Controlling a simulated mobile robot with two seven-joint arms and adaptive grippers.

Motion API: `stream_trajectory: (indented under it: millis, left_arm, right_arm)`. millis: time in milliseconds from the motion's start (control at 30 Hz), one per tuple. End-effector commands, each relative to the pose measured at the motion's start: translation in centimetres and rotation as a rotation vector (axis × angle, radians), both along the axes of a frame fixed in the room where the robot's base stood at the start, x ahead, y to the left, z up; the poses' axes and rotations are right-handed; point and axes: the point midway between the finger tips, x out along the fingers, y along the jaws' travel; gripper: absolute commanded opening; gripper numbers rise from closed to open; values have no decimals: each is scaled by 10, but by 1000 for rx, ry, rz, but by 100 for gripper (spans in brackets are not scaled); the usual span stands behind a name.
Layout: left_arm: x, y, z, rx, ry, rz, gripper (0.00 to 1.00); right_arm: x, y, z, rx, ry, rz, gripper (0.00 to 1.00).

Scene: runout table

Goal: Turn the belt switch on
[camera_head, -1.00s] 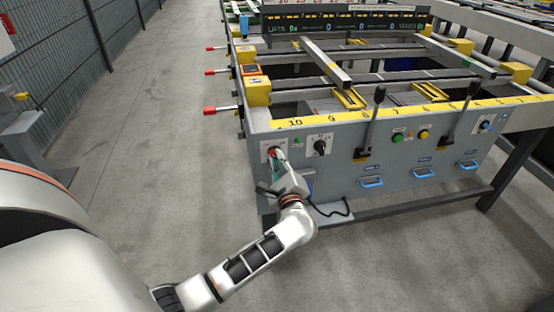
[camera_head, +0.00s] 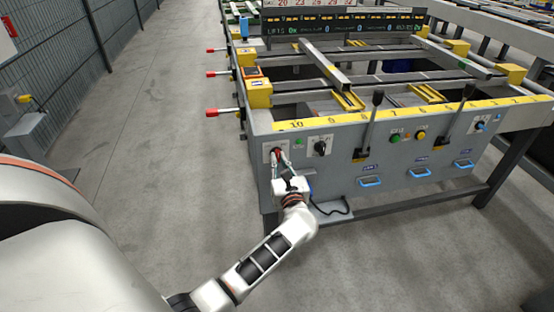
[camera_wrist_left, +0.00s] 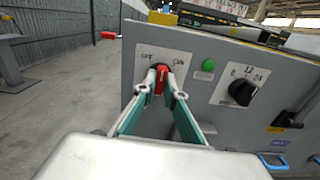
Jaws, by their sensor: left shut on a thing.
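The belt switch is a red knob (camera_wrist_left: 161,80) on a pale plate (camera_wrist_left: 143,68) marked OFF on the left and ON on the right. My left gripper (camera_wrist_left: 161,86) is shut on the red knob, with one fingertip on each side of it. The fingers partly cover the knob, and its exact pointing direction is hard to tell. In the head view the switch plate (camera_head: 267,149) is at the upper left of the table's grey front panel, and my left gripper (camera_head: 281,163) reaches it from below. My right gripper is not in view.
A green button (camera_wrist_left: 208,65) and a black rotary selector (camera_wrist_left: 242,92) sit right of the switch. Further right are black levers (camera_head: 370,120) and blue handles (camera_head: 370,182). Red-tipped rods (camera_head: 218,113) stick out from the table's left side.

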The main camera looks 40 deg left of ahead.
Motion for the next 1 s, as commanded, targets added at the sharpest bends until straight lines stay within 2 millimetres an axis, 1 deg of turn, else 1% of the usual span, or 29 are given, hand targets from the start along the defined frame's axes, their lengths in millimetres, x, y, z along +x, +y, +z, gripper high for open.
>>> stream_trajectory:
  millis: [33,267,600,800,1000]
  left_arm:
    - [0,-1,3,26,33,1,0]
    - [0,0,3,168,198,1,0]
    - [-1,0,2,356,419,0,0]
    - [-1,0,1,432,510,1,0]
    - [-1,0,0,478,564,1,0]
  right_arm:
    - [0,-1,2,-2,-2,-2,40]
    - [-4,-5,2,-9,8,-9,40]
    - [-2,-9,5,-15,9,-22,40]
    - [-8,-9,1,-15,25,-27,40]
    - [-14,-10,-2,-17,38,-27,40]
